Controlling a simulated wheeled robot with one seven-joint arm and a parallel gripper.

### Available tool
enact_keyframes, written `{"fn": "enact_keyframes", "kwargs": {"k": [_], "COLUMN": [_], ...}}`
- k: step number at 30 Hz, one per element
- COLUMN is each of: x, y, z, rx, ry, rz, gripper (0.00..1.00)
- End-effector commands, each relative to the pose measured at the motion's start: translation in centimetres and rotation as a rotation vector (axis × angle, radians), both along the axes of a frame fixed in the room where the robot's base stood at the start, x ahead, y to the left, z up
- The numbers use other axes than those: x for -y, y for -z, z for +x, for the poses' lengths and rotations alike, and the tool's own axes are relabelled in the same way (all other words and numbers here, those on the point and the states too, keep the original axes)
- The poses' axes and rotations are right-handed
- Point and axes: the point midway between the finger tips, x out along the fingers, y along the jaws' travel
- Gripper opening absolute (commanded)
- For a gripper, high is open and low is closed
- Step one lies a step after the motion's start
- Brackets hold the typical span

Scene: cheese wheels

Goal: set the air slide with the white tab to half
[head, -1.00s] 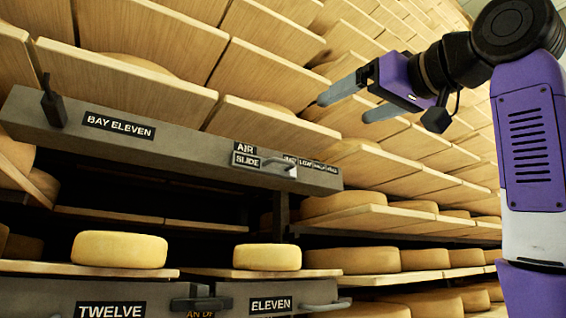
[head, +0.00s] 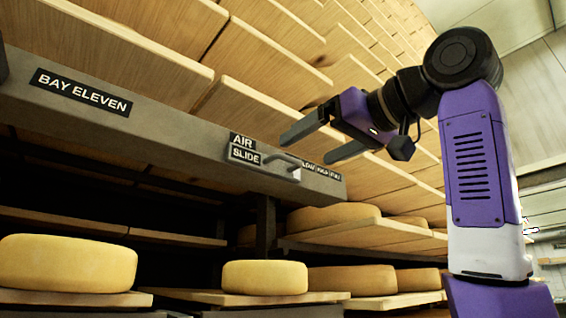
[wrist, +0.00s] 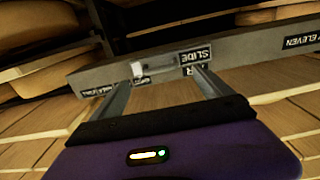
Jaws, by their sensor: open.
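The tab looks whitish in the wrist view (wrist: 150,67). A small black scale plate (head: 325,171) lies right of the tab; its words are too small to read surely. My gripper (head: 306,147) is open and empty, its fingers pointing toward the beam, apart from the tab. In the wrist view, the tab shows between and beyond the fingers (wrist: 160,80).
Sloping wooden boards (head: 270,100) rise above and behind the beam. Cheese wheels (head: 265,277) sit on shelves below it, with more at the right (head: 335,218). A "BAY ELEVEN" label (head: 80,92) is at the beam's left. Open room shows at the far right.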

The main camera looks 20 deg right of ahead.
Motion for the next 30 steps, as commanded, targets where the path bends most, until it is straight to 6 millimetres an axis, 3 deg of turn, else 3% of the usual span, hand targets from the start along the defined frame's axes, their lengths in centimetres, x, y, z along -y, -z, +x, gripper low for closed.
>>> {"fn": "enact_keyframes", "kwargs": {"k": [12, 25, 30], "x": [-1.9, -2.2, -2.2], "y": [-0.2, 0.0, 0.0], "z": [5.7, 6.7, 6.7], "rx": [-0.003, 0.000, 0.000], "ry": [-0.001, 0.000, 0.000], "rz": [0.000, 0.000, 0.000], "gripper": [0.89, 0.89, 0.56]}}
